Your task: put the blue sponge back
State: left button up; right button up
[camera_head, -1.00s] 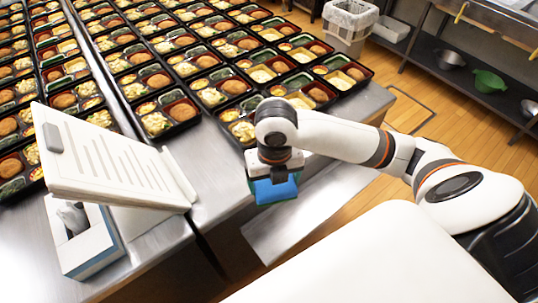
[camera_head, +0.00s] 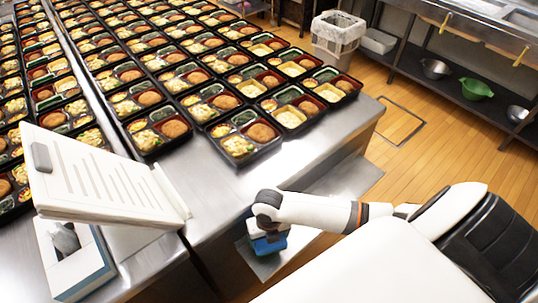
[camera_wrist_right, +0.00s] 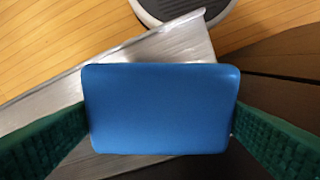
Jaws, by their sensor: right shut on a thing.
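The blue sponge (camera_head: 267,245) is in my right gripper in the head view, low beside the steel table's front edge. In the right wrist view the sponge (camera_wrist_right: 160,108) fills the middle. The green fingers of my right gripper (camera_wrist_right: 160,125) are shut on its left and right sides. Below the sponge is a flat grey metal surface (camera_wrist_right: 40,108); the sponge appears above it, but the gap is hard to judge. The same surface shows in the head view (camera_head: 345,180). My left gripper is not in view.
Rows of filled bento trays (camera_head: 240,138) cover the steel table (camera_head: 215,195). A clipboard (camera_head: 95,180) and a tissue box (camera_head: 75,262) stand at the left. A bin (camera_head: 337,42) and a shelf with bowls (camera_head: 477,88) are at the back right.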

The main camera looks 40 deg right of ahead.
notch_tip(320, 180, down, 5)
jog(key=o, duration=0.8)
notch_tip(320, 180, up, 12)
jog(key=shift+r, duration=0.1)
dwell(0.3)
dwell(0.4)
